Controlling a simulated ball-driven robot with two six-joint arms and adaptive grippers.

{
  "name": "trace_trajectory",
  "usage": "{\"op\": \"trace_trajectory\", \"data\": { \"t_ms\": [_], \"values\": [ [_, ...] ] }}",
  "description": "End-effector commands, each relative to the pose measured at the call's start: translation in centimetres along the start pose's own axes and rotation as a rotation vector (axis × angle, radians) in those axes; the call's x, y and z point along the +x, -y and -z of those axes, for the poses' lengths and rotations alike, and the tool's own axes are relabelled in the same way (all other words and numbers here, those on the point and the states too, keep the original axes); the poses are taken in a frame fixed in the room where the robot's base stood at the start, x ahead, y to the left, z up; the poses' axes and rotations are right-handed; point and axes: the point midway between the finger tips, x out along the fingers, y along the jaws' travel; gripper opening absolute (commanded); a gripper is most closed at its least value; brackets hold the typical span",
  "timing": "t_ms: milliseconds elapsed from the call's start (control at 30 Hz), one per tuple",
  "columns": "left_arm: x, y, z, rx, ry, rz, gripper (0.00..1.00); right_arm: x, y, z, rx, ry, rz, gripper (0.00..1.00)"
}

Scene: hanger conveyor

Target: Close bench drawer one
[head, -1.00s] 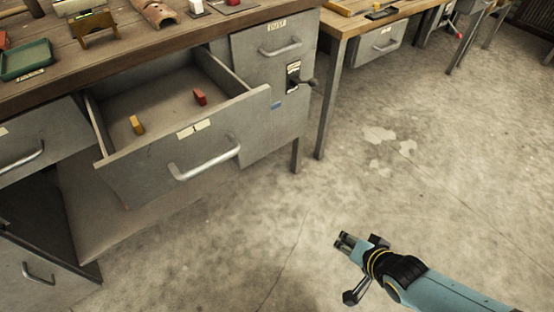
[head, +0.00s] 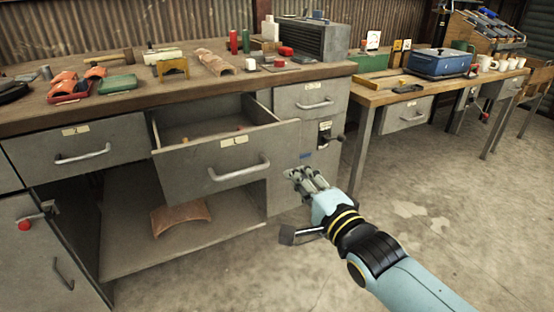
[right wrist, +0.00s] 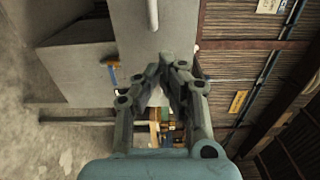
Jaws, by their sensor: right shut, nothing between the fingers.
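Bench drawer one (head: 205,160) is a grey metal drawer with a small label and a silver bar handle (head: 240,171). It stands pulled out below the wooden bench top in the head view. Only the tops of small items inside show above its front. My right gripper (head: 305,174) is shut and empty, to the right of the drawer's handle in the picture, near the drawer front's right end. I cannot tell whether it touches anything. In the right wrist view its fingers (right wrist: 163,62) are together before a grey panel. My left gripper is out of view.
The bench top (head: 120,105) carries trays, a hammer, bottles and a grey box. A closed drawer (head: 310,98) and a dark lever (head: 327,135) are right of drawer one. A curved brown piece (head: 181,217) lies on the shelf below. Concrete floor is clear at right.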

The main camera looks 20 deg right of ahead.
Motion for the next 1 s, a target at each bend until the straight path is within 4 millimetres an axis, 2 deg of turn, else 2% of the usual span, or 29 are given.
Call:
{"op": "trace_trajectory", "data": {
  "t_ms": [33, 200, 400, 600, 1000],
  "values": [
    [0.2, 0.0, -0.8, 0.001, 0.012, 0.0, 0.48, 1.3, 0.0, 0.0, 0.001, 0.0, 0.003, 0.0],
    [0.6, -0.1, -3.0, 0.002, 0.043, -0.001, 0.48, 4.9, -0.1, 0.0, 0.0, 0.0, 0.001, 0.0],
    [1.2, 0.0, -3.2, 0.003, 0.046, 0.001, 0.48, 8.0, -0.2, 0.0, 0.0, 0.0, 0.0, 0.0],
    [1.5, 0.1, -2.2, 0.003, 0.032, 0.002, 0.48, 9.3, -0.1, 0.0, 0.0, 0.0, -0.002, 0.0],
    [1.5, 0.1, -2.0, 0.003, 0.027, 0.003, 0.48, 9.4, -0.1, 0.0, 0.0, 0.0, -0.002, 0.0]
  ]
}}
